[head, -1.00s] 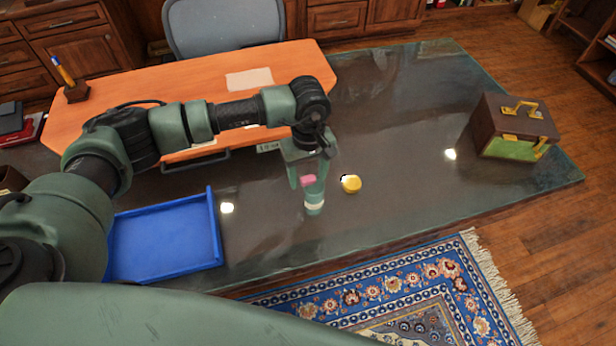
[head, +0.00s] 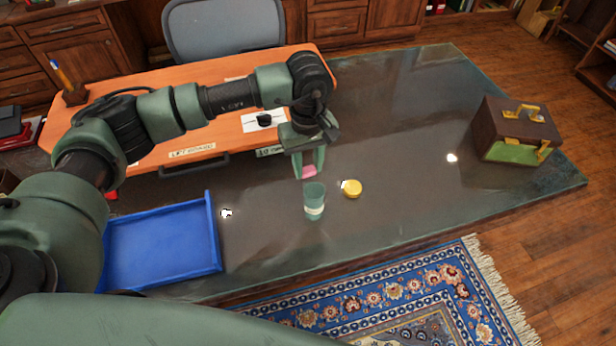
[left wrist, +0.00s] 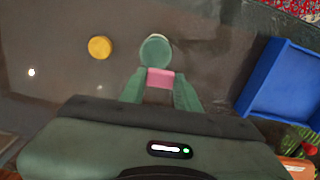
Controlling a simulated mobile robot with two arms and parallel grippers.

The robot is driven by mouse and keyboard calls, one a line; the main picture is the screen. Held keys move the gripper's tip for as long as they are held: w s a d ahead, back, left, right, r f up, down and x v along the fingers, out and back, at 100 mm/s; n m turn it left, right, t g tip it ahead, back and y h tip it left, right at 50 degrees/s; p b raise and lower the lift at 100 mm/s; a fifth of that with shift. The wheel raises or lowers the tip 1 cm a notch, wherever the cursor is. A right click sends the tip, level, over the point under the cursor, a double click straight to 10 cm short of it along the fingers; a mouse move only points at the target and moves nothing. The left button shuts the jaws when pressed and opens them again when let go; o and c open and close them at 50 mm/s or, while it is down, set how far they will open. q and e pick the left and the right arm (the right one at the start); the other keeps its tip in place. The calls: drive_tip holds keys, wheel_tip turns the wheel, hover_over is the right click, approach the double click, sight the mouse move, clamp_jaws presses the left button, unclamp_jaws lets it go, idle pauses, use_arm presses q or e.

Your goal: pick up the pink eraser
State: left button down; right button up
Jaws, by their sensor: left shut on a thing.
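The pink eraser (head: 308,172) is between the fingertips of my left gripper (head: 308,170), which is shut on it. In the left wrist view the pink eraser (left wrist: 160,78) spans the gap between the two green fingers (left wrist: 160,85). In the head view it is held behind a green cup (head: 314,201) with a pale band. The cup stands upright on the dark glossy desk (head: 400,130). In the left wrist view the cup (left wrist: 155,50) appears just beyond the fingertips; I cannot tell whether they touch. My right gripper is not in view.
A yellow round object (head: 353,189) lies right of the cup. A blue tray (head: 213,235) is at the left front. A brown box with yellow fittings (head: 500,125) stands at the far right. An orange desk section (head: 215,140) lies under my left arm. The desk's middle right is clear.

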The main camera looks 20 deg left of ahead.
use_arm(q)
wheel_tip(320, 180, up, 15)
drive_tip(key=b, duration=0.3)
drive_tip(key=shift+f, duration=0.15)
drive_tip(key=p, duration=0.2)
hover_over(307, 171)
wheel_tip(307, 171, down, 9)
drive_tip(key=shift+r, duration=0.2)
drive_tip(key=shift+f+b, duration=0.85)
drive_tip(key=shift+f, duration=2.3)
drive_tip(key=c, duration=0.9)
unclamp_jaws()
drive_tip(key=shift+c, duration=0.2)
